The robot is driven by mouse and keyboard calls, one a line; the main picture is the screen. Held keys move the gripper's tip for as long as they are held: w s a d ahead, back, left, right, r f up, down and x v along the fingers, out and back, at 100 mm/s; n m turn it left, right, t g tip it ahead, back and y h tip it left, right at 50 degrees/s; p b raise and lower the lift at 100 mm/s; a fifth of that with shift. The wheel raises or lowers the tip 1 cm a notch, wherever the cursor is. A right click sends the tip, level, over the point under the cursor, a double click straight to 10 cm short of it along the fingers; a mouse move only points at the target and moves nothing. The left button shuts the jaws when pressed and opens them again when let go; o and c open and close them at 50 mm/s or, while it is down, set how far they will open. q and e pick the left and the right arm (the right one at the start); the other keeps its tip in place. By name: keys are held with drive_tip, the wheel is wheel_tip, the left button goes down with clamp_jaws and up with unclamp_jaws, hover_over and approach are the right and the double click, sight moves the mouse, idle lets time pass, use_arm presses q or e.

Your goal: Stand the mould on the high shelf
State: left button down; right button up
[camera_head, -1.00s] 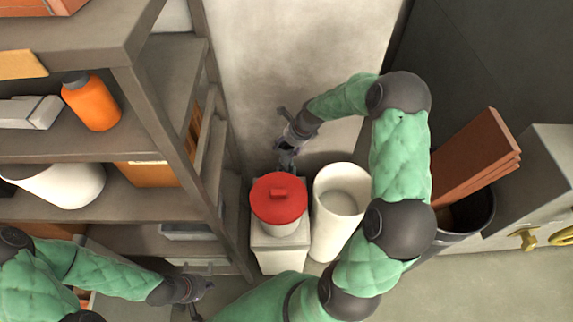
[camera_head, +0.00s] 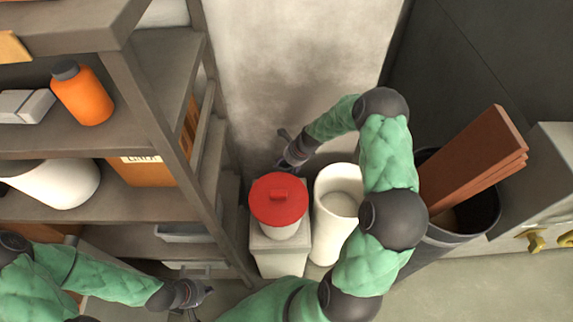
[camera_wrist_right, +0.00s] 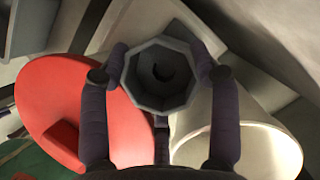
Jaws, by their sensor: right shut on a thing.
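The mould (camera_wrist_right: 160,72) looks like a dark grey, eight-sided hollow piece with an opening in its middle. In the right wrist view my right gripper (camera_wrist_right: 160,80) is shut on it, one finger on each side. In the head view my right gripper (camera_head: 290,158) is behind the red-lidded bin, near the wall, and the mould is hard to make out there. The shelf unit (camera_head: 150,110) stands at the left, its top board (camera_head: 85,35) highest. My left gripper (camera_head: 197,297) is low at the left, apart from the shelf, and looks open and empty.
A red-lidded bin (camera_head: 279,200) and a white cylinder (camera_head: 338,200) stand beside the right gripper. An orange bottle (camera_head: 84,95) and white tub (camera_head: 65,184) occupy lower shelves. Brown boards (camera_head: 470,165) lean in a dark bin (camera_head: 470,222) at right.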

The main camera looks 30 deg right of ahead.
drive_tip(key=shift+r, duration=0.15)
drive_tip(key=o, duration=1.6)
drive_tip(key=shift+f, duration=0.2)
drive_tip(key=shift+c, duration=0.2)
drive_tip(key=shift+o, duration=0.7)
drive_tip(key=shift+r, duration=0.15)
